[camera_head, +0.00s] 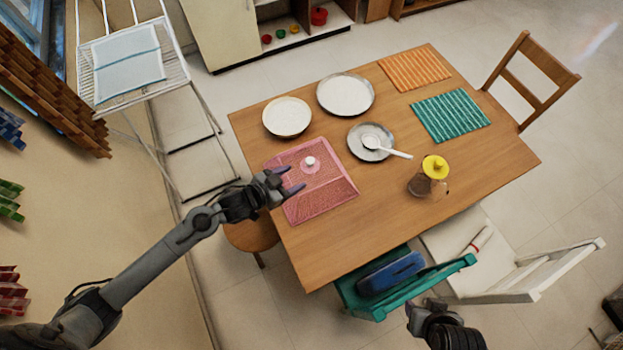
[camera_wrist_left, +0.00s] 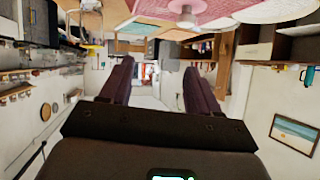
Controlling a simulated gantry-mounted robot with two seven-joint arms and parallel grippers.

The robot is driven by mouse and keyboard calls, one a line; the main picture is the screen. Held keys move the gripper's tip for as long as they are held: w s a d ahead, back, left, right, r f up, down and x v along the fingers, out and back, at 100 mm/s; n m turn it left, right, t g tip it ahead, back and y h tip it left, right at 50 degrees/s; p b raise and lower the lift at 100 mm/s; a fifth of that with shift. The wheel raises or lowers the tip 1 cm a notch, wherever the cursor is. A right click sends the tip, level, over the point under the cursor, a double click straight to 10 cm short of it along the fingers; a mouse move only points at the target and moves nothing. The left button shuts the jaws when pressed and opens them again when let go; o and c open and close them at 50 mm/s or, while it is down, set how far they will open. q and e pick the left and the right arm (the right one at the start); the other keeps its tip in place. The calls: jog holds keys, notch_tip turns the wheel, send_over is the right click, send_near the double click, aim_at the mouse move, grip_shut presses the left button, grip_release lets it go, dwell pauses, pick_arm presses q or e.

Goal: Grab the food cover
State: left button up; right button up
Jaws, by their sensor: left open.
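The pink mesh food cover (camera_head: 325,196) sits on the wooden table near its left front edge, with a white knob (camera_head: 310,161) on top. My left gripper (camera_head: 296,178) is open and reaches over the cover's left side, its fingertips just short of the knob. I cannot tell its exact height above the mesh. In the left wrist view, nothing is between the two spread fingers (camera_wrist_left: 157,64), and part of the pink cover (camera_wrist_left: 255,10) shows at the top edge. My right gripper (camera_head: 432,312) is partly in view at the bottom, away from the table; its jaws are unclear.
A wire rack (camera_head: 130,65) stands left.

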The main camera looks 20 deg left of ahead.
aim_at(310, 160)
pick_arm(q)
jog(key=w+a+f+h+b, duration=0.1)
jog(key=f, duration=0.1)
jog(key=w+a+f+m+h+b, duration=0.1)
jog(key=w+a+f+b, duration=0.1)
jog(key=w+a+f+h+b, duration=0.1)
jog(key=a+f+b, duration=0.1)
jog(key=f, duration=0.1)
jog(key=shift+w+m+h, duration=0.25)
jog(key=shift+m+h, duration=0.15)
jog(key=shift+w+a+b, duration=0.2)
jog(key=shift+a+b, duration=0.1)
jog(key=shift+b, duration=0.1)
jog(key=shift+w+f+h, duration=0.15)
jog(key=shift+w+h, duration=0.1)
jog(key=shift+h, duration=0.05)
jog(key=x, duration=0.4)
jog(key=shift+w+d+f+b, duration=0.1)
jog(key=shift+w+d+b, duration=0.1)
jog(key=shift+d+b, duration=0.15)
jog(key=shift+r+x, duration=0.2)
jog(key=shift+x, duration=2.5)
jog(key=shift+s, duration=0.1)
pick_arm(e)
notch_tip(310, 160, down, 9)
pick_arm(q)
grip_shut()
